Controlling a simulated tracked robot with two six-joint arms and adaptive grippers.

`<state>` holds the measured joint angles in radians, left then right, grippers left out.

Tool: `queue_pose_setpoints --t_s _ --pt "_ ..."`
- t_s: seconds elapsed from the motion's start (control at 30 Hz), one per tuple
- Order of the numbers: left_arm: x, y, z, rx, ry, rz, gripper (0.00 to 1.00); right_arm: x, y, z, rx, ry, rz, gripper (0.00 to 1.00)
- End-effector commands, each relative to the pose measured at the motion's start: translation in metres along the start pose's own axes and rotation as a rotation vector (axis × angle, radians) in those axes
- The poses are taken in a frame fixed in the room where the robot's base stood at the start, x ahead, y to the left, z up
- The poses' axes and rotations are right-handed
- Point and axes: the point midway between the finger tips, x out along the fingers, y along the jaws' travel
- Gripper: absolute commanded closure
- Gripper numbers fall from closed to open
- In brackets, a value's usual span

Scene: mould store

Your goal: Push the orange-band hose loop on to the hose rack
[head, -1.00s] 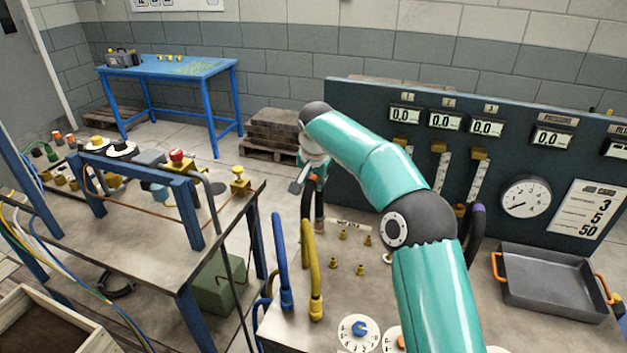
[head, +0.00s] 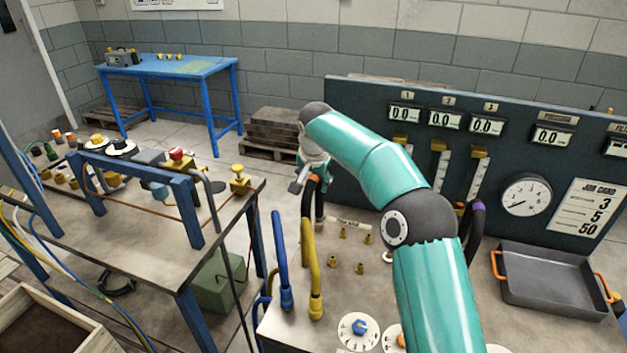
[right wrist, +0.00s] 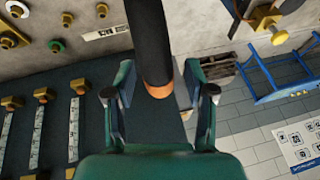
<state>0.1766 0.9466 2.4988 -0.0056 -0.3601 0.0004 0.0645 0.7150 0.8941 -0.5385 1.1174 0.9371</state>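The orange-band hose loop (head: 307,203) is black and stands upright at the far left end of the bench. In the right wrist view, its black tube (right wrist: 150,40) comes down from the top edge to the orange band (right wrist: 165,89). My right gripper (head: 302,187) is at the loop's top in the head view. In the right wrist view its fingers (right wrist: 160,82) are spread on both sides of the hose, with narrow gaps showing. I cannot clearly pick out the hose rack. My left gripper is not in view.
Blue (head: 281,262) and yellow (head: 312,270) hose loops stand at the bench's left edge. Brass pegs (head: 368,239) stand near a small label (head: 348,225). A purple-banded hose (head: 476,225) is by the gauge panel (head: 365,115). A grey tray (head: 555,281) lies at right.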

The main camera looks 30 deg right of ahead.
Motion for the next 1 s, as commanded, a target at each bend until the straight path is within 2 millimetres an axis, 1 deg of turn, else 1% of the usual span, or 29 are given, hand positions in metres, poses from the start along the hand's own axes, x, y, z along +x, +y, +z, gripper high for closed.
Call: queue_pose_setpoints --t_s 0.2,0.37,0.47,0.8,0.9,1.0 --pt "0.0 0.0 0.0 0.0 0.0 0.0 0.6 0.001 0.001 0.001 -0.001 -0.002 0.003 0.46" --pt "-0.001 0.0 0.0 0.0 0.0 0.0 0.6 -0.009 0.0 0.0 -0.001 0.0 0.0 0.46" --pt "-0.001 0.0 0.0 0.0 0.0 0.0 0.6 -0.023 -0.001 0.0 -0.002 0.001 -0.001 0.46" --pt "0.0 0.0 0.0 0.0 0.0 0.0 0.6 -0.09 -0.001 0.0 -0.001 0.002 -0.003 0.46" --pt "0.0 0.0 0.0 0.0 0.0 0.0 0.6 -0.104 -0.001 0.0 0.0 0.0 -0.001 0.46" --pt "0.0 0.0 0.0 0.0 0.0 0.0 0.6 -0.113 -0.001 0.0 -0.001 0.0 -0.001 0.46"
